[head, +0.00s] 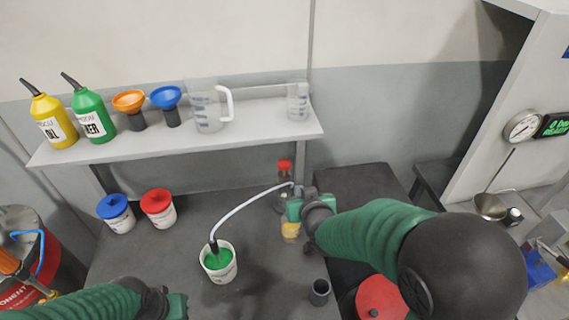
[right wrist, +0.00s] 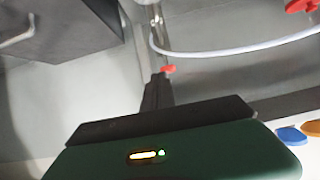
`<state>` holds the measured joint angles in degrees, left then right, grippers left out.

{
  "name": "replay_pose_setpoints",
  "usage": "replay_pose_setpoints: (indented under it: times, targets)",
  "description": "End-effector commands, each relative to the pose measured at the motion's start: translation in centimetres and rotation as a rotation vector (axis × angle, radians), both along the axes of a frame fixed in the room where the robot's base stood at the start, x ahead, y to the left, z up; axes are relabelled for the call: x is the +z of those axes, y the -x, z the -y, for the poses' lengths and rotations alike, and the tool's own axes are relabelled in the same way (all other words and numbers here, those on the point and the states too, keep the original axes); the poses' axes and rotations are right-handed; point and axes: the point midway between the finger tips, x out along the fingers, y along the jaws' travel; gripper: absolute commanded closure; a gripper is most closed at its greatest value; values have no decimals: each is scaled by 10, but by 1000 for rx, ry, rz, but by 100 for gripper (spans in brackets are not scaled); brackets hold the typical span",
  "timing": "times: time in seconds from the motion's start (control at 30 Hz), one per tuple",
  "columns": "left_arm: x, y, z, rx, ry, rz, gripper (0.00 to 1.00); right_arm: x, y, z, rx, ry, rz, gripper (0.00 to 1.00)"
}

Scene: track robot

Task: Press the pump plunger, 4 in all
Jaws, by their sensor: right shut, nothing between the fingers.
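My right gripper (head: 296,205) is at the right of the dark table, over a yellowish container (head: 290,231) that it partly covers. Its dark fingers (right wrist: 157,88) are shut and empty in the right wrist view. A small red piece (right wrist: 167,69) shows at their tips; I cannot tell whether they touch it. A pale hose (head: 248,203) curves from beside this gripper to a white bucket (head: 231,268) of green liquid. The pump plunger is not clearly visible, being near or behind the gripper. My left gripper (head: 177,306) is at the bottom edge, its fingers unclear.
A red-capped bottle (head: 285,166) stands just behind the right gripper. A dark cup (head: 319,292) is in front. A shelf (head: 170,146) with bottles, funnels and jugs runs behind.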

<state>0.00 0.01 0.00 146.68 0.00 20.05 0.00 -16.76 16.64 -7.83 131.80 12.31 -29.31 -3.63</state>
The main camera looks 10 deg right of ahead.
Motion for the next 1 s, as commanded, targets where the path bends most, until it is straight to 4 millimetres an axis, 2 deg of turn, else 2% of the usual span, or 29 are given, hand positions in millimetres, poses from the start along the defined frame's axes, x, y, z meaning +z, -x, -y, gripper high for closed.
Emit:
replay_pose_setpoints:
  times: [0.03,0.1,0.2,0.3,0.67,0.77,1.0]
  targets:
    - [-3,0,0,0,0,0,100,8,-13,-6,0,6,69,100]
    - [-4,0,0,0,0,0,100,23,-28,-12,-6,12,160,100]
    - [-5,0,0,0,0,0,100,37,-38,-16,-13,17,239,100]
    - [-5,0,0,0,0,0,100,42,-42,-17,-15,18,266,100]
    - [-2,0,0,0,0,0,100,42,-48,-16,-16,19,265,100]
    - [1,0,0,0,0,0,100,39,-61,-16,-17,19,263,100]
    - [15,0,0,0,0,0,100,26,-111,-15,-17,19,262,100]
